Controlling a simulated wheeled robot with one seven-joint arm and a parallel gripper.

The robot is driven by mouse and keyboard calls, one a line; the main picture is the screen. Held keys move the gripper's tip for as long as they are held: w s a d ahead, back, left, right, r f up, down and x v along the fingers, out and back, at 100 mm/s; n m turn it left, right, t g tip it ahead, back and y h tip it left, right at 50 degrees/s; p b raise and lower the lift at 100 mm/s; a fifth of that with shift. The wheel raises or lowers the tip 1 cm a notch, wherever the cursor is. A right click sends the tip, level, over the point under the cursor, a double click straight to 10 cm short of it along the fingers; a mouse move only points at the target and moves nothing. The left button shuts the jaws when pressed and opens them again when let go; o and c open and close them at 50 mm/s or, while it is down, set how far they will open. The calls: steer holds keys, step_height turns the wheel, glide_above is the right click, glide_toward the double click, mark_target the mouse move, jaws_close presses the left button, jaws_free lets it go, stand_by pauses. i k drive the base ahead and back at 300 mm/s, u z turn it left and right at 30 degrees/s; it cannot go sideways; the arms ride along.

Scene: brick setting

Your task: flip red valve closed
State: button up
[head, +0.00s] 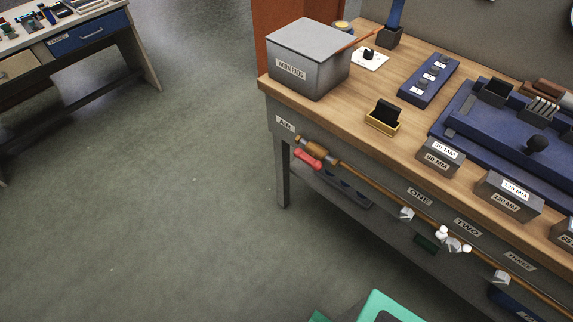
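The red valve lever (307,159) sits on a brass valve body (317,147) near the left end of a copper-coloured pipe (375,178). The pipe runs along the front of the workbench, below the wooden top. The lever points down and to the right, roughly along the line of the pipe. A label reading AIR (285,123) is on the bench front just above and left of the valve. My gripper is not in view.
A grey lidded box (308,62) stands on the bench corner (266,86) above the valve. The concrete floor (170,210) left of the bench is clear. A second bench (75,40) stands at the upper left.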

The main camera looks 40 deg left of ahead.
mark_target(316, 166)
steer(key=u, duration=2.75)
steer(key=k, duration=0.85)
steer(key=z, duration=1)
steer(key=i, duration=1)
steer(key=z, duration=0.05)
